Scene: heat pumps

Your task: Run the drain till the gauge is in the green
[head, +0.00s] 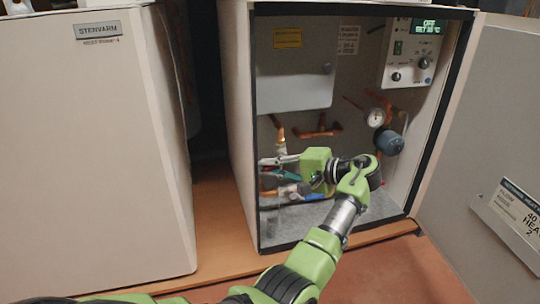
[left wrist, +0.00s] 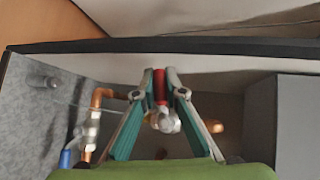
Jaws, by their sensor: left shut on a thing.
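The pressure gauge (head: 376,117), a small round white dial, is on the pipework at the right inside the open cabinet. Its needle and any green band are too small to read. My left gripper (head: 268,170) reaches into the cabinet's lower left, fingers pointing left. In the left wrist view my left gripper (left wrist: 160,84) is shut on a red handle (left wrist: 160,90) above a silver valve body (left wrist: 164,121). I cannot tell whether this is the drain valve or how far it is turned. A blue handle (left wrist: 66,158) shows on another valve. My right gripper is not in view.
A control panel (head: 411,55) with a lit display reading OFF is at the top right inside the cabinet. The cabinet door (head: 490,130) stands open at the right. A closed beige unit (head: 90,160) stands at left. Copper pipes (head: 318,131) run behind my gripper.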

